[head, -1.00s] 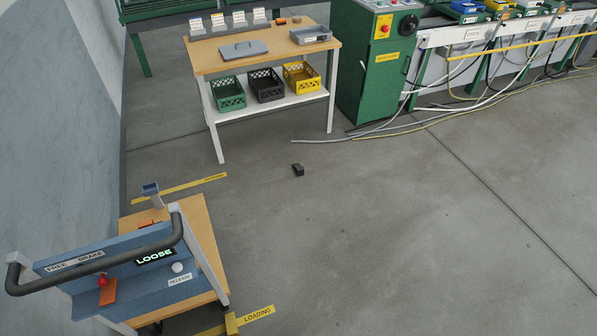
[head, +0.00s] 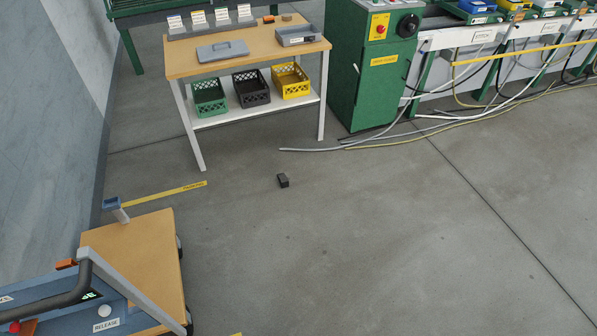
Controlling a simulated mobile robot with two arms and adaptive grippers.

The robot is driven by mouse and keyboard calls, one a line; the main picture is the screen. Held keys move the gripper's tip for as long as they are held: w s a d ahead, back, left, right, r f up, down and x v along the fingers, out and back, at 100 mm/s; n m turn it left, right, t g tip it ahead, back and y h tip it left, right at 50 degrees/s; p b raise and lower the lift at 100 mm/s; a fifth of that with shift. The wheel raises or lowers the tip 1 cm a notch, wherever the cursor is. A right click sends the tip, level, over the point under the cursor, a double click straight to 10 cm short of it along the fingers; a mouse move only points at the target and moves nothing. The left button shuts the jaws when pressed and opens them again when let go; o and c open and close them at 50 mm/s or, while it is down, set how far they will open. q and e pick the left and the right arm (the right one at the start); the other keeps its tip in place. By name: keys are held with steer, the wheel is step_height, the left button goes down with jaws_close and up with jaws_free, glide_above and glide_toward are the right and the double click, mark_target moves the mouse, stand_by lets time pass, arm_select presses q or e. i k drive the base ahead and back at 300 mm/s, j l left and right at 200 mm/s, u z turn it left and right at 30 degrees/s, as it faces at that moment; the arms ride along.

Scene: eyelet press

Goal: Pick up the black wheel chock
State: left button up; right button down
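The black wheel chock (head: 283,181) lies on the bare grey floor near the middle of the head view. It is small, dark and blocky. It sits in front of the wooden work table and apart from everything around it. Neither of my grippers shows in the head view, so I cannot see whether they are open or shut.
A cart (head: 135,250) with a wooden deck and blue handle panel stands at lower left. The work table (head: 245,58) with crates is behind the chock. A green cabinet (head: 375,75) and loose cables (head: 330,149) are to its right. The floor at centre and right is clear.

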mark_target(284, 181)
steer(key=i+z, duration=0.2)
steer(key=i, duration=1.45)
